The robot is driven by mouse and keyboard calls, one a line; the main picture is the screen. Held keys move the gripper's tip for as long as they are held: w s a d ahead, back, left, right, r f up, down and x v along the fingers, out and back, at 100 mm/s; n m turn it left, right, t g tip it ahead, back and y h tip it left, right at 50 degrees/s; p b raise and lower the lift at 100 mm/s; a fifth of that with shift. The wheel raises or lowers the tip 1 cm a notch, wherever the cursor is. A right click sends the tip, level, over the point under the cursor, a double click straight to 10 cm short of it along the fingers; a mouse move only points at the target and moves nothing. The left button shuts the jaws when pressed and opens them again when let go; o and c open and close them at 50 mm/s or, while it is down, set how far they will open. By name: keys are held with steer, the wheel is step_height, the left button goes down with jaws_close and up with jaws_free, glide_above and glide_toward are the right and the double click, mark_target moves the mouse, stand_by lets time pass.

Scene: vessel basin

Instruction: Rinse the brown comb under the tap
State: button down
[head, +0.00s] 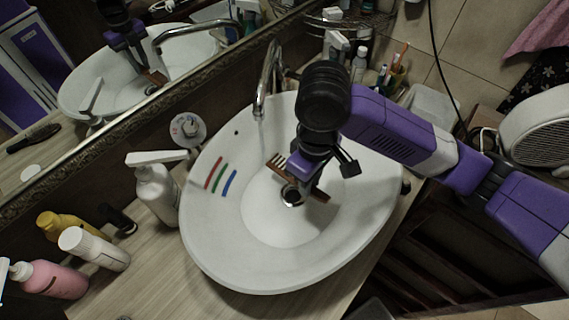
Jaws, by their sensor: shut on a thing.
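The brown comb (277,163) is above the white basin (225,265), with its toothed end showing to the left of my gripper. My gripper (292,190) points down over the middle of the basin and is shut on the comb. Part of the comb is hidden behind the gripper. The chrome tap (264,80) stands at the back rim. A pale stream (262,135) seems to fall from its spout, just behind and left of the comb. I cannot tell whether the water touches the comb.
A white pump bottle (156,190) stands left of the basin. A cup of toothbrushes (397,75) is behind my arm. A mirror (120,60) runs along the wall. Red, green and blue marks (221,177) lie inside the basin.

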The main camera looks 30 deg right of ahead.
steer(key=shift+s+a+p, duration=0.15)
steer(key=shift+s+p, duration=0.05)
steer(key=shift+s, duration=0.8)
steer(key=shift+s+a+p, duration=0.1)
steer(key=shift+s+p, duration=0.05)
steer(key=shift+s, duration=0.8)
steer(key=s+r+p, duration=0.4)
steer(key=s, duration=0.1)
steer(key=shift+a, duration=0.2)
steer(key=shift+r, duration=0.1)
stand_by(1.2)
